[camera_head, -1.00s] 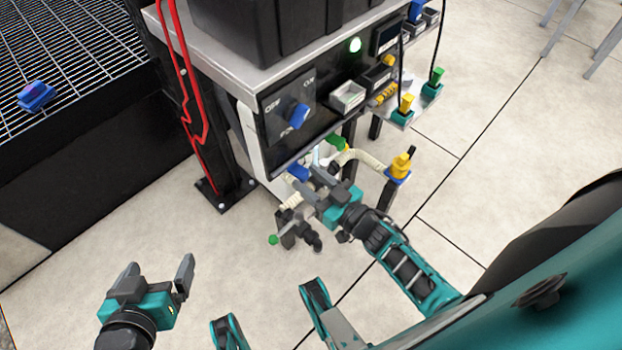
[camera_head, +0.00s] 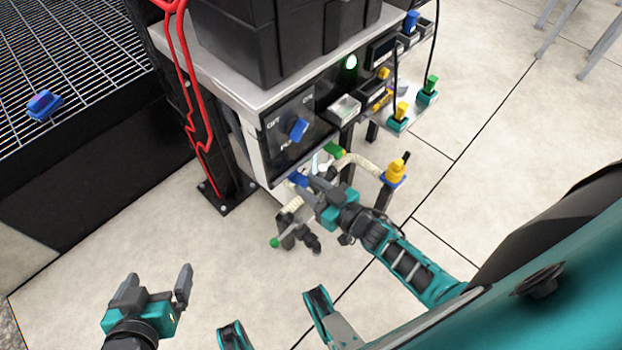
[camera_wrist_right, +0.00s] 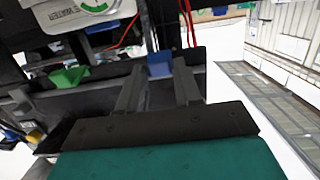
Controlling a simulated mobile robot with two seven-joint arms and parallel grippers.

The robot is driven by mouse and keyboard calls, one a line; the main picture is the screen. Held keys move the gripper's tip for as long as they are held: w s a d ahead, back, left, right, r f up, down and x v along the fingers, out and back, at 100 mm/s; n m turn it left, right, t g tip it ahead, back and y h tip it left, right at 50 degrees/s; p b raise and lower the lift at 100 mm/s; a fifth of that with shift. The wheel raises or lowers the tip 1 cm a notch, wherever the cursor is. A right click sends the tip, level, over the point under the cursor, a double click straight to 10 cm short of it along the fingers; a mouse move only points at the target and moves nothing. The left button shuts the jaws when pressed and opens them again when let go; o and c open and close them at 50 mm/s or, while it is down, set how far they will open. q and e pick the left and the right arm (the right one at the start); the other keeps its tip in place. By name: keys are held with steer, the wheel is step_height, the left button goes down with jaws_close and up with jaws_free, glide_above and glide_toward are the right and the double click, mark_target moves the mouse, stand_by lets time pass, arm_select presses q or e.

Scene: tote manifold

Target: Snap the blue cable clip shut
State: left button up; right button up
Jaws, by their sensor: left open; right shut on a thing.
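A small blue part (camera_head: 298,179), which looks like the cable clip, sits low under the front panel, beside a pale ribbed hose. It also shows in the right wrist view (camera_wrist_right: 160,65), between the fingertips. My right gripper (camera_head: 311,182) reaches it from the right and is shut on it. I cannot tell whether the clip itself is open or snapped shut. My left gripper (camera_head: 160,272) is open and empty, low at the left, far from the clip.
The front panel (camera_head: 283,150) with its blue knob (camera_head: 298,129) hangs just above my right gripper. A green part (camera_head: 335,152), a yellow fitting (camera_head: 395,172) and a green-tipped valve (camera_head: 275,242) are close by. The floor is clear.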

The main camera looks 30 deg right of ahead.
step_height(320, 180, up, 2)
steer(key=p, duration=0.2)
steer(key=g+p, duration=0.1)
steer(key=p, duration=0.2)
steer(key=shift+w+r+g+h, duration=0.1)
steer(key=shift+r+g+h, duration=0.05)
steer(key=shift+g+h, duration=0.15)
steer(key=g+p, duration=0.1)
steer(key=p, duration=0.3)
steer(key=shift+w+r+g+h, duration=0.15)
steer(key=shift+r+g+h, duration=0.15)
steer(key=shift+g, duration=0.1)
arm_select(q)
step_height(320, 180, up, 11)
steer(key=s+a+y+p, duration=0.1)
steer(key=a+p, duration=0.1)
steer(key=p, duration=0.1)
steer(key=shift+a+f+p, duration=0.15)
steer(key=shift+a+p, duration=0.05)
steer(key=shift+p, duration=0.15)
arm_select(e)
steer(key=shift+w+a+g+h, duration=0.15)
steer(key=shift+g+h, duration=0.15)
steer(key=shift+g, duration=0.4)
steer(key=o, duration=0.9)
